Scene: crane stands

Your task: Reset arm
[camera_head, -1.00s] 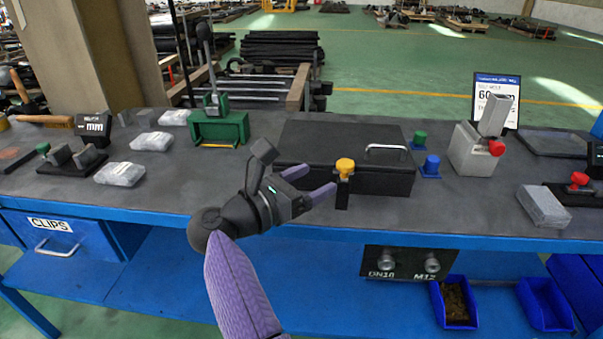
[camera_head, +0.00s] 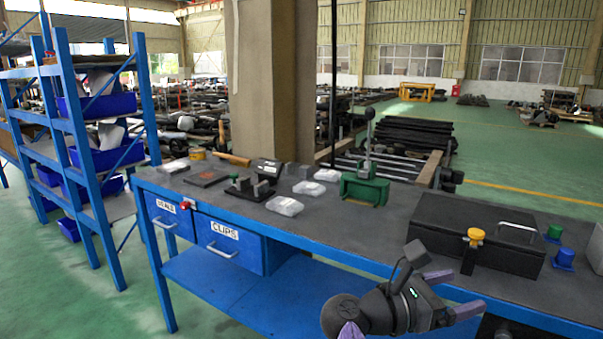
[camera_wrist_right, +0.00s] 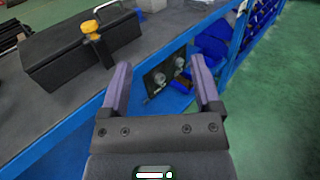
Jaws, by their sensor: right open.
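My right gripper (camera_head: 455,294) is at the lower right of the head view, in front of the workbench's front edge. Its two purple fingers are spread apart with nothing between them. In the right wrist view the open fingers (camera_wrist_right: 160,90) point toward the bench's front side, with a dark panel bearing two round fittings (camera_wrist_right: 168,78) beyond them. My left gripper is in neither view.
The workbench (camera_head: 345,230) holds a black case (camera_head: 500,262), a yellow-capped post (camera_head: 474,238), a green clamp (camera_head: 364,189) and several wrapped packs. A blue shelf rack (camera_head: 90,130) stands left. Green floor between rack and bench is clear.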

